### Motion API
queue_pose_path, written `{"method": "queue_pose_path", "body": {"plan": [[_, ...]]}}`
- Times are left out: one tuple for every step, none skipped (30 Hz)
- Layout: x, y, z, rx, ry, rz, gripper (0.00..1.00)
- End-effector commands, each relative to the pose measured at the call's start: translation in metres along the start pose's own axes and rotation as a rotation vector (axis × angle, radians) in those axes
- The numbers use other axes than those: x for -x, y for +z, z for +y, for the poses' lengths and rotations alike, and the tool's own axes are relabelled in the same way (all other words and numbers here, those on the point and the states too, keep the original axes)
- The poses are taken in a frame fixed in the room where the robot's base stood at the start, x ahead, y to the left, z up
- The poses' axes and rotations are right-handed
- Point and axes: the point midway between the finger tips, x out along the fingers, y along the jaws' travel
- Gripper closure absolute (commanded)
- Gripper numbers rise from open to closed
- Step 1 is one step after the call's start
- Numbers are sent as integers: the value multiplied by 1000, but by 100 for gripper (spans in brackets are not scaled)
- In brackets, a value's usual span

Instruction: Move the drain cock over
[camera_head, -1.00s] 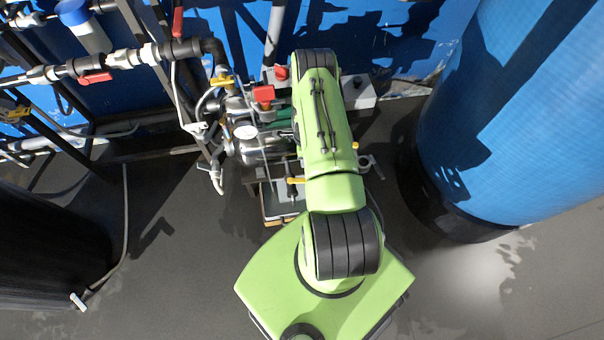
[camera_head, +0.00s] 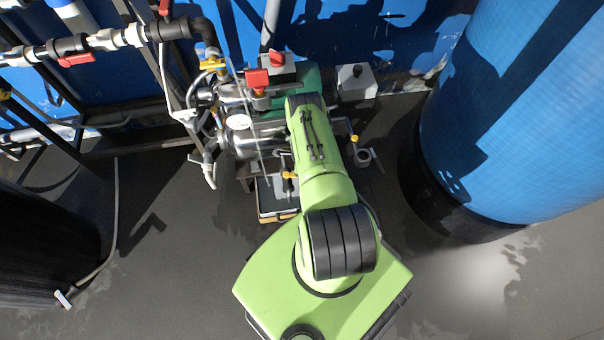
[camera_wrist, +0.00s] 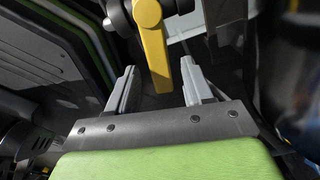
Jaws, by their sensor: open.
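In the wrist view a drain cock's yellow lever handle (camera_wrist: 155,56) extends down from a dark round valve body (camera_wrist: 117,16) at the top. My gripper (camera_wrist: 158,68) is open, with one grey finger on each side of the lever's lower end. Gaps show between the lever and both fingers, so it is not clamped. In the head view my green arm hides the gripper. Two small yellow-handled cocks show there, one left of the arm (camera_head: 289,175) and one right of it (camera_head: 354,138); I cannot tell which one the wrist view shows.
A red-handled valve (camera_head: 257,78) and steel pipework stand behind my arm. A shallow tray (camera_head: 276,214) sits low, left of the arm. A big blue tank (camera_head: 520,110) stands right, a dark tank (camera_head: 45,245) left. Open floor lies between the arm and each tank.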

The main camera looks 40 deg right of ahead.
Motion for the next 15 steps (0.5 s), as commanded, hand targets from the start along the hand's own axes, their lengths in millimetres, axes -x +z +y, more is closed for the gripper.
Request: {"method": "queue_pose_path", "body": {"plan": [[-2, 0, 0, 0, -1, 0, 49], [-2, 0, 0, 0, -1, 0, 49], [-1, 0, 0, 0, -1, 0, 49], [-1, 0, 0, 0, -1, 0, 49], [-1, 0, 0, 0, -1, 0, 49], [-1, 0, 0, 0, -1, 0, 49], [-1, 0, 0, 0, -1, 0, 49], [-1, 0, 0, 0, -1, 0, 52], [0, 0, 0, 0, -1, 0, 58], [0, 0, 0, 0, -1, 0, 63], [0, 0, 0, 0, -1, 0, 67], [0, 0, 0, 0, -1, 0, 73], [0, 0, 0, 0, 0, 0, 78], [0, 0, 0, 0, 0, 0, 83], [0, 0, 0, 0, 0, 0, 89]]}}
